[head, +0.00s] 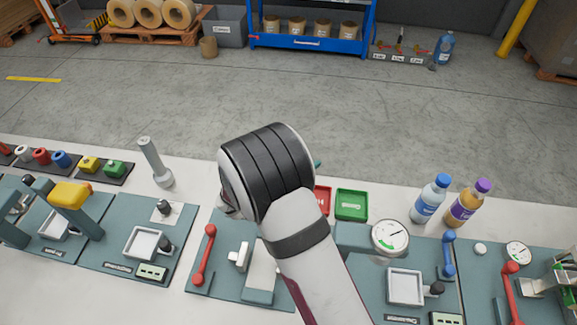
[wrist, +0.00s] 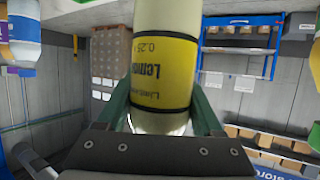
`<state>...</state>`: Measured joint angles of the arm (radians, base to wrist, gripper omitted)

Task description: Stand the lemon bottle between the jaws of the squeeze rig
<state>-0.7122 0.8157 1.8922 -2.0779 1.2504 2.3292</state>
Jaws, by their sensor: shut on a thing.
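The lemon bottle (wrist: 162,72) has a yellow label, pale contents and printing that appears upside down in the wrist view. My gripper (wrist: 160,100) is shut on it, with a green finger on either side of its lower part in that picture. In the head view my wrist hides the bottle and nearly all of the gripper. At the far right stands a station with a red lever, a dial and metal clamp parts (head: 545,284). A middle station has a red lever and a white block (head: 239,256). I cannot tell for certain which is the squeeze rig.
A blue-labelled bottle (head: 431,198) and an orange bottle with a purple cap (head: 468,203) stand right of my arm. Red (head: 322,200) and green (head: 351,205) trays lie beside it. Several stations crowd the white table's front.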

